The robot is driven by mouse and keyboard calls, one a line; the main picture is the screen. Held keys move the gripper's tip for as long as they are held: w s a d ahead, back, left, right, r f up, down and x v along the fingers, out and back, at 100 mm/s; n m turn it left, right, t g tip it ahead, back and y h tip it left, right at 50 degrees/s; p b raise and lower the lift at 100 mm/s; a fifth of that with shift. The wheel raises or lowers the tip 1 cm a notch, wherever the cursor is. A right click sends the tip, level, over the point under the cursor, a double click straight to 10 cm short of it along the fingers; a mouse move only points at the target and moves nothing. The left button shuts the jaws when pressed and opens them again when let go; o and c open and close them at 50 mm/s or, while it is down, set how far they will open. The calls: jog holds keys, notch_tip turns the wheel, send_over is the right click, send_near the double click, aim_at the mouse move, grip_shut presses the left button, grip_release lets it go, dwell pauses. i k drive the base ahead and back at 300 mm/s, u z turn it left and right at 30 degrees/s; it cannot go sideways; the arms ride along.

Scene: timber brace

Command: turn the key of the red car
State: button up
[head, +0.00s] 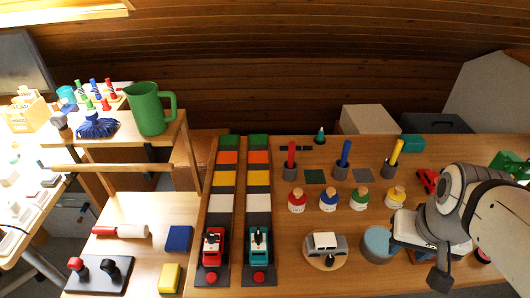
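A red toy car (213,246) stands at the near end of the left striped track (222,203). A small dark upright piece with some white shows on its roof; it may be the key, but it is too small to be sure. A teal car (259,243) with a similar piece on top stands at the near end of the right striped track (258,204). My gripper (440,278) is at the lower right, well apart from the red car, with the silver car between. Its fingertips are too unclear to show whether it is open or shut.
A silver car (325,244) on a round wooden board and a blue-topped round container (378,243) stand between the tracks and my arm. Several small bottles (328,200) stand behind. Another small red object (427,180) is beside my arm. A yellow block (169,278) lies left of the tracks.

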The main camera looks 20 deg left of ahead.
aim_at(211, 238)
jog(key=z, duration=0.2)
jog(key=k, duration=1.05)
jog(key=u, duration=0.35)
jog(key=i, duration=0.5)
jog(key=u, duration=0.05)
